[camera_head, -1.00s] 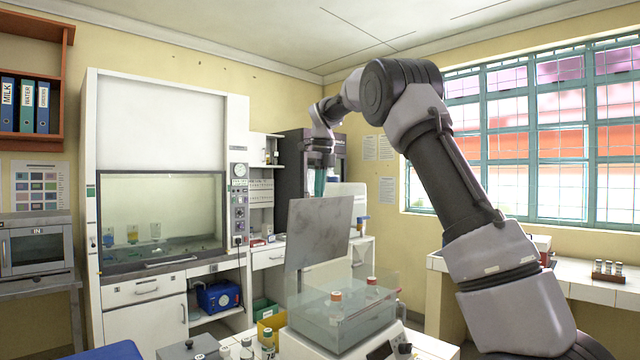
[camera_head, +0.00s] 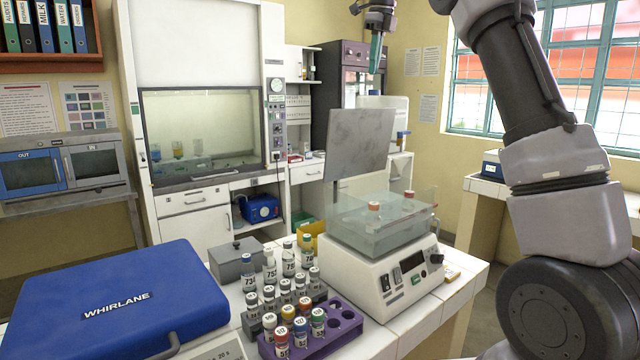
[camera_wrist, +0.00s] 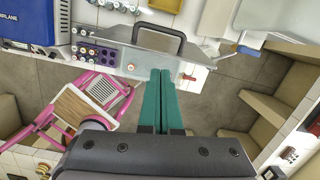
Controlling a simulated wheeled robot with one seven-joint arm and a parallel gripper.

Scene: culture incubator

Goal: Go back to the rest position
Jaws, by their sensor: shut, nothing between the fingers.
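My gripper (camera_head: 376,58) has long teal fingers. It hangs pointing down at the top of the head view, in front of the dark cabinet. The wrist view shows the fingers (camera_wrist: 160,76) side by side, closed and empty. A white water bath (camera_head: 375,287) with a clear tank stands on the tiled bench below, its grey lid (camera_head: 362,143) upright. My gripper is apart from the bath in the head view. In the wrist view the fingertips overlap the bath area, high above it.
A purple rack (camera_head: 343,325) and a grey rack with several capped tubes stand left of the bath. A fume hood (camera_head: 200,130) stands behind. The wrist view shows a pink-framed chair (camera_wrist: 88,105) on the floor.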

